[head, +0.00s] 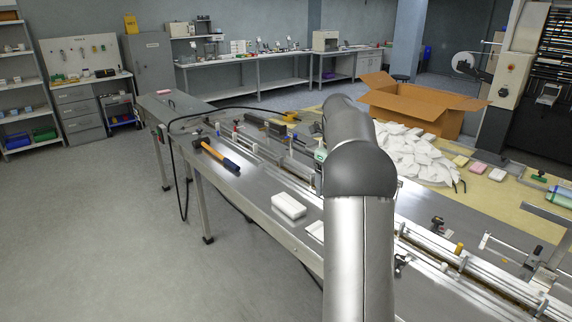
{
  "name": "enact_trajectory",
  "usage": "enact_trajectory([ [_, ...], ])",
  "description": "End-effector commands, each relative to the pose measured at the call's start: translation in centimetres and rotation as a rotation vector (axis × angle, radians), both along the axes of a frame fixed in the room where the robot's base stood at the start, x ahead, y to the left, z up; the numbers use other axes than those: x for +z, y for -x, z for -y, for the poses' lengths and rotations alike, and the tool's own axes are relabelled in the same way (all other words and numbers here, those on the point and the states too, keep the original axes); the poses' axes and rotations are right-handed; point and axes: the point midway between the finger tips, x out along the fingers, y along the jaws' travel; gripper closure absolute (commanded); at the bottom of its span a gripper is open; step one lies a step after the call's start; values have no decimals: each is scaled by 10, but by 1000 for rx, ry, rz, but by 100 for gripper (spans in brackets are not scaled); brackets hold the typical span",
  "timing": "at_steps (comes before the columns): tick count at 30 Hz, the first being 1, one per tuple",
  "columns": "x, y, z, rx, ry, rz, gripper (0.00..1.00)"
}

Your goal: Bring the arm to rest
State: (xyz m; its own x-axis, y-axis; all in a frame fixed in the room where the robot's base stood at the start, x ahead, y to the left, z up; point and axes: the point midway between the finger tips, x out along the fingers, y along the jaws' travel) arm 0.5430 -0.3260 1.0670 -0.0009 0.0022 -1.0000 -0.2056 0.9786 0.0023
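My arm (359,245) rises from the bottom of the head view, right of the middle. It has silver links and a dark rounded joint (362,170). Beyond that joint the arm reaches away over the steel machine table. My gripper is not in view, and the arm's own links hide part of the table behind them. I cannot tell what the gripper holds or touches.
The steel table (262,222) carries a hammer (220,158), a white block (289,206) and guide rails. Behind my arm are a heap of white packets (415,155) and an open cardboard box (415,103). The floor (90,235) at left is clear.

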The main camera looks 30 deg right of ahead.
Motion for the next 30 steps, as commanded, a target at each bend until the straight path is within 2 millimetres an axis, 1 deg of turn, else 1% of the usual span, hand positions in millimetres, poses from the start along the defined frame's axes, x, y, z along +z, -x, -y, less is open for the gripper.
enact_trajectory([
  [5,0,0,0,0,0,0,19],
  [8,4,2,-20,112,-1,4,19],
  [11,8,12,-64,381,-3,9,19],
  [12,10,20,-87,528,-3,14,19],
  [14,10,35,-125,777,-2,19,19],
  [15,8,48,-150,951,0,23,19],
  [17,3,71,-185,1210,2,27,19],
  [18,-1,87,-207,1384,4,30,19],
  [20,-10,115,-237,1643,11,34,19],
  [21,-17,135,-256,1816,14,35,19],
  [22,-23,151,-269,1943,16,36,19],
  [23,-29,166,-280,2065,20,36,19],
  [24,-37,186,-293,2221,25,36,19],
  [27,-59,230,-317,2554,35,33,19],
  [30,-76,262,-329,2786,42,29,19],
])
